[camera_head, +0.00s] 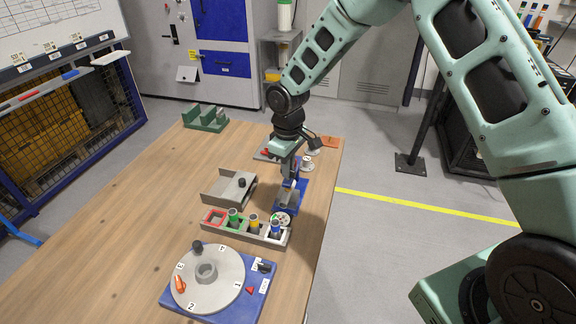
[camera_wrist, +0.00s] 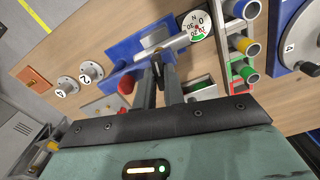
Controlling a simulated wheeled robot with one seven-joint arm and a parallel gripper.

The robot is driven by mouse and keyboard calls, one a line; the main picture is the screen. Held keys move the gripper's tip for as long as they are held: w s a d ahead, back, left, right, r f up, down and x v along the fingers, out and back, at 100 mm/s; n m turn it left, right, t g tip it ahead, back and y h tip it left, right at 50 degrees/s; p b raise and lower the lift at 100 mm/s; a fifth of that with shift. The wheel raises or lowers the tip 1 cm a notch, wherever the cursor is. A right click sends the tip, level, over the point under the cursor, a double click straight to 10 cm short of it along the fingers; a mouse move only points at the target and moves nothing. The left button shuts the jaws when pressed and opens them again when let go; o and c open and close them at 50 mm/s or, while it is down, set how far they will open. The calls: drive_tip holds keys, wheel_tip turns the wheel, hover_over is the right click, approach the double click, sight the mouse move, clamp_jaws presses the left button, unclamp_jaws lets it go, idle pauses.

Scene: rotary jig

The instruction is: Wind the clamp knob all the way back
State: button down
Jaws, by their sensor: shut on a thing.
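The clamp is a blue fixture (camera_head: 286,206) near the right edge of the table, with a grey bar across it in the wrist view (camera_wrist: 180,44). My gripper (camera_head: 291,178) points down over this fixture. In the wrist view my gripper (camera_wrist: 158,62) has its two fingers close together on a small dark clamp knob (camera_wrist: 157,67), mostly hidden between the fingertips. A white dial (camera_wrist: 200,25) with numbers and a green sector sits at the end of the bar. The dial's exact reading is too small to tell.
A rack (camera_head: 245,228) with coloured square sockets and several cylinders stands in front of the clamp. A round numbered turntable (camera_head: 207,280) on a blue base is nearer. A grey tray (camera_head: 229,188) lies left. A red-ended part (camera_wrist: 125,86) is close beside my fingers. The left tabletop is clear.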

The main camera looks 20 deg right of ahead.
drive_tip(key=n+p, duration=0.1)
drive_tip(key=n, duration=0.4)
drive_tip(key=shift+r+n, duration=0.1)
drive_tip(key=shift+n, duration=0.2)
drive_tip(key=n+p, duration=0.1)
drive_tip(key=n, duration=0.5)
drive_tip(key=n+p, duration=0.2)
drive_tip(key=n, duration=0.2)
drive_tip(key=shift+n, duration=0.4)
drive_tip(key=shift+w+n+p, duration=0.1)
drive_tip(key=shift+n+p, duration=0.6)
drive_tip(key=shift+n, duration=1.4)
drive_tip(key=c, duration=1.5)
unclamp_jaws()
